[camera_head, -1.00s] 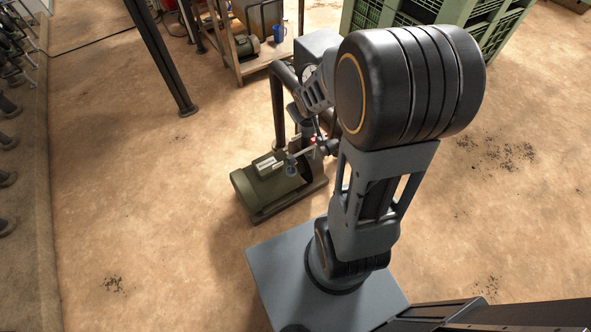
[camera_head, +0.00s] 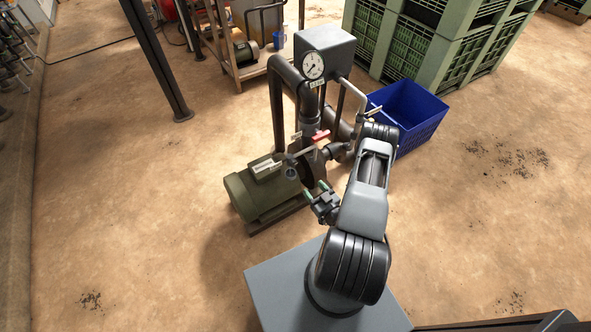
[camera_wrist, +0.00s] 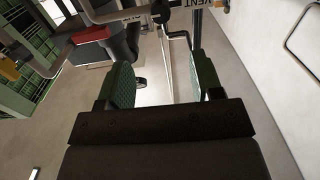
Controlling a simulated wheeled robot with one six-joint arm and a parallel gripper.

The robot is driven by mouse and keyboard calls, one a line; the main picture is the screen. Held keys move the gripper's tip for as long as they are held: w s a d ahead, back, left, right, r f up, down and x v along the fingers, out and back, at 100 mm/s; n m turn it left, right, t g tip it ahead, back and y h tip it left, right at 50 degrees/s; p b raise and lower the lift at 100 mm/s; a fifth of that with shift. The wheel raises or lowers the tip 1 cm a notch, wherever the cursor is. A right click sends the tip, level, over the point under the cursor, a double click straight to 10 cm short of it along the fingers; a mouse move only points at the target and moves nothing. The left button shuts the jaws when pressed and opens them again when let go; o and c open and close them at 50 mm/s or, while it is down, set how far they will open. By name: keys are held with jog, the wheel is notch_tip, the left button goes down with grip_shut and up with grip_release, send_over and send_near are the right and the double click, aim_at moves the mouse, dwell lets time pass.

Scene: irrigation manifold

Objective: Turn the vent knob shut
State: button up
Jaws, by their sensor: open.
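The pump manifold (camera_head: 311,110) stands in the middle of the head view, with a red handle (camera_head: 320,136) and a thin side pipe. In the wrist view, partly cut-off VENT lettering (camera_wrist: 195,4) shows at the top edge. A small dark round knob (camera_wrist: 160,11) sits left of it; I take it for the vent knob. My gripper (camera_head: 317,190) is open and empty, in front of the manifold and right of the green motor (camera_head: 262,192). Its green-padded fingers show in the wrist view (camera_wrist: 161,68), below the knob and apart from it. The knob's turn position is unclear.
A pressure gauge (camera_head: 313,65) sits above the manifold. A blue crate (camera_head: 425,115) stands behind my arm at the right. Stacked green crates (camera_head: 405,50) and a wooden shelf (camera_head: 236,68) are at the back. A dark post (camera_head: 155,60) rises at left.

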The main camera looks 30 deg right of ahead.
aim_at(294, 165)
jog(key=w, duration=0.4)
jog(key=w+a+b, duration=0.1)
jog(key=w, duration=0.8)
jog(key=shift+w+a+f, duration=0.1)
jog(key=shift+a, duration=0.25)
jog(key=c, duration=0.9)
